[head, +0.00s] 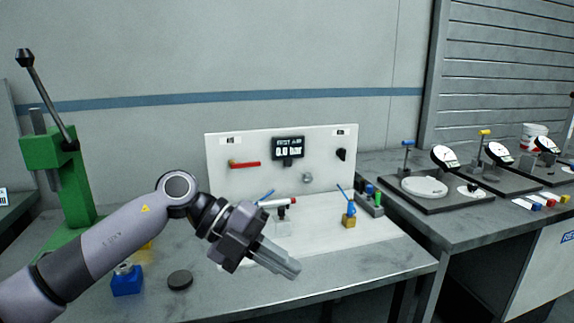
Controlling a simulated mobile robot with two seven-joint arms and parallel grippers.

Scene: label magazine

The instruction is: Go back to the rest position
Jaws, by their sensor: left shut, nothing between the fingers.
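My left gripper (283,265) reaches in from the lower left in the head view. Its fingers are shut with nothing between them. It hangs in front of the white test panel (230,185) and its base plate (365,240), and appears apart from the things there. The panel carries a display (288,148) reading 0.0 bar, a red lever (245,165) and a black knob (341,154). My right gripper is not in view.
A green press (72,185) stands at the left. A blue block (127,281) and a dark disc (180,280) lie on the near bench. A brass valve with a blue handle (349,219) stands on the base plate. Dial gauges (444,156) stand on the right bench (440,228).

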